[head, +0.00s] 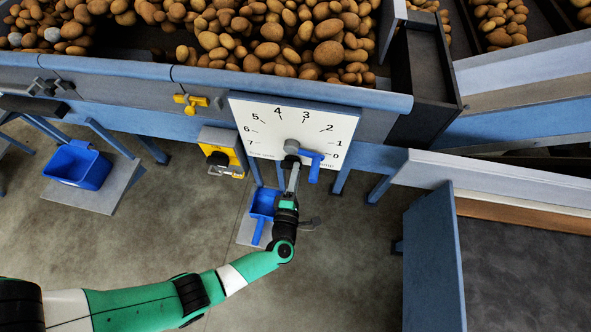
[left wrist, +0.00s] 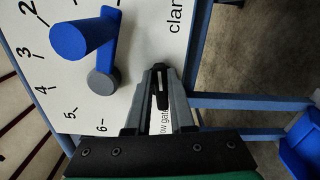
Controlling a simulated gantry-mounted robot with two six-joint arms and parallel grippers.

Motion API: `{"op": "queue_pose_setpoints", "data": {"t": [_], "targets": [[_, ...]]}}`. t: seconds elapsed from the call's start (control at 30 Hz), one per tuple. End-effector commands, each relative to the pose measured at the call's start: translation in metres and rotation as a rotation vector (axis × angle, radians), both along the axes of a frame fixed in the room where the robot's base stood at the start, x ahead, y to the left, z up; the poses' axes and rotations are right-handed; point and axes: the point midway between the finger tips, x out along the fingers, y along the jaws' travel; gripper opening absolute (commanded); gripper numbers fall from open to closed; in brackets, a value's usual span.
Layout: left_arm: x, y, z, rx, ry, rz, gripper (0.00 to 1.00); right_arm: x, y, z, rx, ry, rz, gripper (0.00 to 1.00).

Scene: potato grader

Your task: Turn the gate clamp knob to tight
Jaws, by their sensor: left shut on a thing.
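The white dial plate (head: 262,112), numbered 0 to 7, is on the front of the blue machine frame. A blue crank handle (head: 314,166) turns on a grey hub in the plate and points right of the hub. In the left wrist view the crank (left wrist: 82,40) is left of my fingers. My left gripper (head: 291,162) reaches up to the plate just below the hub. In the left wrist view its fingers (left wrist: 161,80) are shut on the small dark clamp knob (left wrist: 162,97), mostly hidden between them, beside the partly covered "clamp" lettering. My right gripper is out of view.
A yellow box with a black knob (head: 220,150) and a yellow handle (head: 191,102) are left of the plate. A blue bin (head: 76,166) and a blue scoop (head: 262,204) are lower down. Potatoes (head: 270,40) fill the tray above. A blue-grey panel (head: 432,255) stands at the right.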

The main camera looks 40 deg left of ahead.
Motion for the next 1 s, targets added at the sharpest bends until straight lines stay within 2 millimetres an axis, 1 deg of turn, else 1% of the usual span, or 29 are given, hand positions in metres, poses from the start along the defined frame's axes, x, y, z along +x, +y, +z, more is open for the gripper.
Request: {"op": "queue_pose_setpoints", "data": {"t": [0.3, 0.87, 0.9, 0.97, 1.0], "targets": [[0.0000, 0.0000, -0.0025, 0.115, 0.079, 0.001, 0.00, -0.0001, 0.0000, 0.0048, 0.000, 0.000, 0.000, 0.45], [-0.0001, 0.0000, -0.0036, 0.142, 0.097, 0.000, 0.00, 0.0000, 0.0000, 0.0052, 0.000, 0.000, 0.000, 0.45], [-0.0001, 0.0000, -0.0036, 0.142, 0.097, 0.000, 0.27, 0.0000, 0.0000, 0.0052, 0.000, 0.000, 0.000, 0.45], [-0.0001, 0.0000, -0.0036, 0.141, 0.096, 0.000, 0.37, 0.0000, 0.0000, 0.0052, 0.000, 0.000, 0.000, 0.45], [-0.0001, -0.0001, -0.0036, 0.141, 0.096, 0.000, 0.45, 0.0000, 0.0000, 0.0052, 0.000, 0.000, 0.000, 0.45]]}}
